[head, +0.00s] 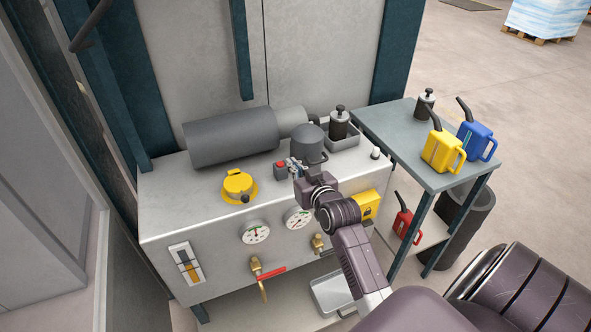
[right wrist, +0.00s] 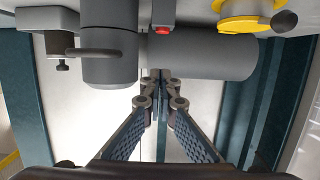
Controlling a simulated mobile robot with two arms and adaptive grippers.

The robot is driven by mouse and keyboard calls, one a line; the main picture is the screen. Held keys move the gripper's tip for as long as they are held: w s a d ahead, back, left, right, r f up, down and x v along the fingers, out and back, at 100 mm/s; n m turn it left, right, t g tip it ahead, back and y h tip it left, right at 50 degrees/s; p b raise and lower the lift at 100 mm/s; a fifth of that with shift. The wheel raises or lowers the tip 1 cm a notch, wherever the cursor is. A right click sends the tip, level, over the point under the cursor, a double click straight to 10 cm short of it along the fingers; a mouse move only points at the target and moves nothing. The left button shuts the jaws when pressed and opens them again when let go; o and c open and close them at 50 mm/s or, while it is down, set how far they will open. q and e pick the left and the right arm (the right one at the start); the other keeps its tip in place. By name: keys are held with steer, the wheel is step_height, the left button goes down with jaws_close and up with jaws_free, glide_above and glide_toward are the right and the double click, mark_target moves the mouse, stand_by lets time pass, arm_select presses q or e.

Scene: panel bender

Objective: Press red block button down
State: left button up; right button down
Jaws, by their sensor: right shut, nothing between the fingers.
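The red button (head: 280,164) sits on a small grey block on top of the grey machine cabinet (head: 205,205), between the yellow cap and the dark grey cylinders. In the right wrist view the red button (right wrist: 162,31) shows at the top edge, on its grey block. My right gripper (head: 294,166) is just to the right of the block in the head view, above the cabinet top. In the right wrist view the gripper (right wrist: 158,78) is shut and empty, its tips apart from the button in the picture. Whether it touches the block cannot be told. My left gripper is not in view.
A large grey cylinder (head: 230,137) lies behind the button. A yellow cap (head: 239,187) is left of it, and an upright dark pot (head: 307,145) is behind right. A side table (head: 390,130) holds yellow and blue cans. Gauges and a red-handled valve (head: 262,274) line the front.

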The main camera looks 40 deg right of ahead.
steer(key=shift+v, duration=0.85)
